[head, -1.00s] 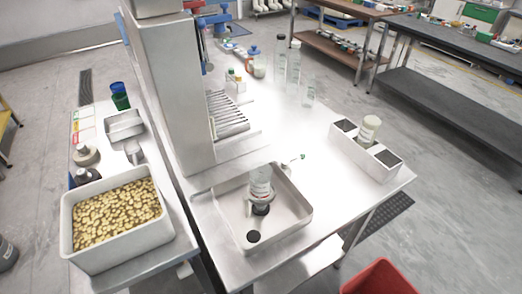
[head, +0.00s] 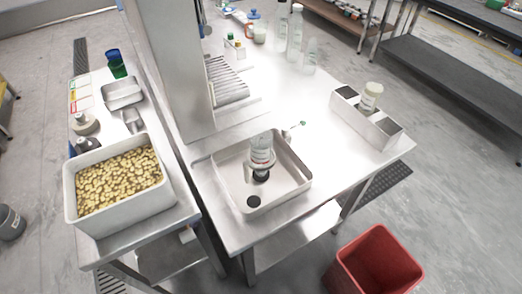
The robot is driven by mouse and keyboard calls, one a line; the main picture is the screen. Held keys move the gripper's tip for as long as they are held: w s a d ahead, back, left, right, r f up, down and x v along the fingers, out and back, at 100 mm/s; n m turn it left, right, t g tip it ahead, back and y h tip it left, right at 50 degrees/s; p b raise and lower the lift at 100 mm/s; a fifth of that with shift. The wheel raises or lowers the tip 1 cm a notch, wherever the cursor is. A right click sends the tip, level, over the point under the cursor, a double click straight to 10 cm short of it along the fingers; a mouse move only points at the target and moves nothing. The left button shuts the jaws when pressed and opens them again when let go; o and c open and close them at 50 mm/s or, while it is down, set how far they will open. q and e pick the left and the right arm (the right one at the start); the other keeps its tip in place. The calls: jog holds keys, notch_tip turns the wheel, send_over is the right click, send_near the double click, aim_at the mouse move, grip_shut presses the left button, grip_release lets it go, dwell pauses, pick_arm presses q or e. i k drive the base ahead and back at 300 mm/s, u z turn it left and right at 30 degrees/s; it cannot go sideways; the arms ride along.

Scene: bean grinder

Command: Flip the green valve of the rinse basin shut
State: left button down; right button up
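The rinse basin (head: 225,170) is a shallow metal tray set at the near end of the steel table, with a dark round drain (head: 254,201) in its floor. A bottle with a label (head: 262,148) stands in a ring-like holder inside the basin, over a dark round part. A thin valve lever (head: 302,124) with a small greenish tip sticks out past the basin's back right corner. It is too small to tell how far it is turned. Neither of my grippers is in view.
A grey bin of yellowish beans (head: 120,180) stands on the left bench. A tall metal column (head: 165,70) rises behind the basin. A white block holding a jar (head: 371,96) stands at the right edge. A red bin (head: 372,262) is on the floor. The table between basin and block is clear.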

aim_at(285, 129)
jog(key=u, duration=1.05)
jog(key=k, duration=0.9)
jog(key=z, duration=0.75)
jog(key=i, duration=0.5)
jog(key=u, duration=0.05)
